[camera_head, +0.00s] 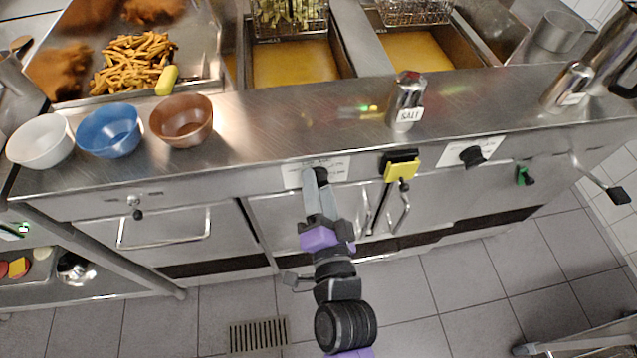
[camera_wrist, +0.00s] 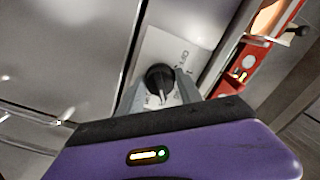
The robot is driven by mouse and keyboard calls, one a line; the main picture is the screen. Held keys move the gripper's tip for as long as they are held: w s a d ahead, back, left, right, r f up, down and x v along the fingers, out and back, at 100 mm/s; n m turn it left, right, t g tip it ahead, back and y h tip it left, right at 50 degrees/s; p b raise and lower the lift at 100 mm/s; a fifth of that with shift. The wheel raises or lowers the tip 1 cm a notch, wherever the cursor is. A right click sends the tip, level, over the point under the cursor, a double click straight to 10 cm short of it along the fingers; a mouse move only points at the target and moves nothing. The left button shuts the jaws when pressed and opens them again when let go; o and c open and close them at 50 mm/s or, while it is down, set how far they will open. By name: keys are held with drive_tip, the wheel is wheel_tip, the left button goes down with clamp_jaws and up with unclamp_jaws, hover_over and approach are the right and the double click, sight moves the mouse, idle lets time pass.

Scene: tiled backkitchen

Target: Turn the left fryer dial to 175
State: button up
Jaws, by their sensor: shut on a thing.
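The left fryer dial (camera_wrist: 159,80) is a black round knob on a white label plate (camera_head: 329,169) on the steel front panel, below the left oil well. My gripper (camera_head: 319,180) reaches up to this dial. In the wrist view, its two grey fingers (camera_wrist: 159,95) are on either side of the knob, shut on it. The knob's pointer ridge shows between the fingers.
A yellow and black block (camera_head: 401,166) sits on the front panel right of my gripper. A salt shaker (camera_head: 407,100) and white, blue (camera_head: 108,131) and brown bowls stand on the counter. Fries (camera_head: 135,62) lie in a tray at the back left. The floor in front is mostly clear.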

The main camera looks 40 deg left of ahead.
drive_tip(key=shift+m, duration=0.5)
drive_tip(key=o, duration=1.3)
drive_tip(key=shift+o, duration=0.2)
drive_tip(key=b+v, duration=0.2)
drive_tip(key=v, duration=0.6)
drive_tip(key=shift+w, duration=0.1)
